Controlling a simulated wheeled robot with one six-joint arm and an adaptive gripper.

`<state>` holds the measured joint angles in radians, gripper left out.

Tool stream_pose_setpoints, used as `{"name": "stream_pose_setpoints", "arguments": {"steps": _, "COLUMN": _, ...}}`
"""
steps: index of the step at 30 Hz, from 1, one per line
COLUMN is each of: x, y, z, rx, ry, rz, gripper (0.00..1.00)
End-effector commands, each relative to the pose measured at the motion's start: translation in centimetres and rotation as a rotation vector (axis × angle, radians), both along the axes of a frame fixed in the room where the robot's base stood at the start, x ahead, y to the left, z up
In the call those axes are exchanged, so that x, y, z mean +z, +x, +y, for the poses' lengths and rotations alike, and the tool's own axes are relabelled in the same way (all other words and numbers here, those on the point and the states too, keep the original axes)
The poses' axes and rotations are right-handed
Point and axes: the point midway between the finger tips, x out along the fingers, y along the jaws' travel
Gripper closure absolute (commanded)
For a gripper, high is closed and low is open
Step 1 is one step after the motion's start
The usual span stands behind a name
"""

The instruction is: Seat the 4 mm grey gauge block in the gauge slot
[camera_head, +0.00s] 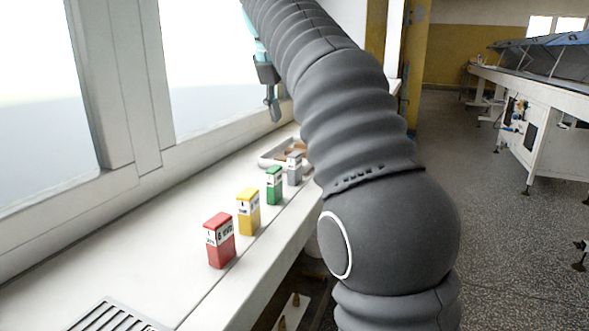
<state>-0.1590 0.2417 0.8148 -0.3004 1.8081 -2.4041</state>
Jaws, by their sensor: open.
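The grey gauge block (294,168) stands upright on the white sill, the farthest in a row of coloured blocks. It has a pale label whose print is too small to read. My gripper (273,105) is open, above and beyond the grey block near the window, clear of the sill; it is partly hidden behind my own arm. I cannot make out the gauge slot in this view; my arm covers part of the scene.
Green (274,186), yellow (248,212) and red (219,240) blocks stand spaced along the white sill (160,245). A white tray (264,160) with brown pieces lies behind the grey block. A slotted grille (112,318) is at the front. The window bounds the left.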

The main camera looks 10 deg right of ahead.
Motion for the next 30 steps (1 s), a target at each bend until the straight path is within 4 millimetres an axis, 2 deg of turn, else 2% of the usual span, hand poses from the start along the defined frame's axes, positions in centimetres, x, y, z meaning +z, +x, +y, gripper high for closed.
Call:
{"name": "stream_pose_setpoints", "arguments": {"steps": 9, "x": -4.0, "y": 1.2, "z": -1.1, "rx": -0.003, "ry": 0.0, "rz": 0.001, "gripper": 0.5}}
{"name": "stream_pose_setpoints", "arguments": {"steps": 17, "x": -5.6, "y": 1.7, "z": -1.3, "rx": -0.002, "ry": 0.0, "rz": 0.0, "gripper": 0.5}}
{"name": "stream_pose_setpoints", "arguments": {"steps": 24, "x": -8.9, "y": 2.3, "z": -1.6, "rx": -0.003, "ry": 0.0, "rz": 0.001, "gripper": 0.5}}
{"name": "stream_pose_setpoints", "arguments": {"steps": 30, "x": -10.1, "y": 2.8, "z": -1.9, "rx": -0.002, "ry": 0.001, "rz": 0.0, "gripper": 0.5}}
